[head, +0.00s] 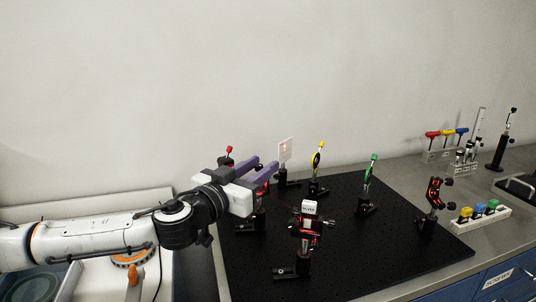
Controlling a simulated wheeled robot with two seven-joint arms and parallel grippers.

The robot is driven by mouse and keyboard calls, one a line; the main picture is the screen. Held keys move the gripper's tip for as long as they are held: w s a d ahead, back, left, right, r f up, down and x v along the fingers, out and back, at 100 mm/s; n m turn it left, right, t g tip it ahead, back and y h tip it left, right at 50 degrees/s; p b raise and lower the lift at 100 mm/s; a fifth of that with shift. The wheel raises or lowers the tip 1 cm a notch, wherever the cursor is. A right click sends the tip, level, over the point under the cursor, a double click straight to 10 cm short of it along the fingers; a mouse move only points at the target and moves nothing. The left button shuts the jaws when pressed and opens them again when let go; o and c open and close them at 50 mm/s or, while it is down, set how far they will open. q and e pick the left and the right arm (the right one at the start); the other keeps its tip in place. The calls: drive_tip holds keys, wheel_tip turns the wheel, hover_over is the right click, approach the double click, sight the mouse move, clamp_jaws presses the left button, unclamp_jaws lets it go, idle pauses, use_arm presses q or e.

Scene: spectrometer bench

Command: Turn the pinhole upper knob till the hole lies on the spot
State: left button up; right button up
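My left gripper (267,161) reaches over the left part of the black breadboard (340,262). Its two purple fingers are apart, with nothing seen between them. A white plate (285,149) with a small red spot stands upright just beyond the fingertips. A mount with a red knob (229,150) on top is behind the gripper and mostly hidden by it. A yellow-topped mount (317,160) and a green-topped mount (371,169) stand farther right. I cannot tell which mount is the pinhole; its hole is not visible. My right gripper is not in view.
A black mount with red parts (435,195) is at the right. A block with coloured knobs (480,214) and a rack of coloured-handled drivers (446,136) sit on the grey bench.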

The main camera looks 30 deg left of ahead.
use_arm(q)
drive_tip(key=w, duration=0.2)
drive_tip(key=shift+w+r+p, duration=0.15)
drive_tip(key=shift+w+p, duration=0.15)
drive_tip(key=shift+w, duration=0.5)
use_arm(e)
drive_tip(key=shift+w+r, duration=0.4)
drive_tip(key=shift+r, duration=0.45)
use_arm(q)
clamp_jaws()
drive_tip(key=shift+f+m+h, duration=0.2)
drive_tip(key=shift+m+h, duration=0.1)
drive_tip(key=shift+h, duration=0.2)
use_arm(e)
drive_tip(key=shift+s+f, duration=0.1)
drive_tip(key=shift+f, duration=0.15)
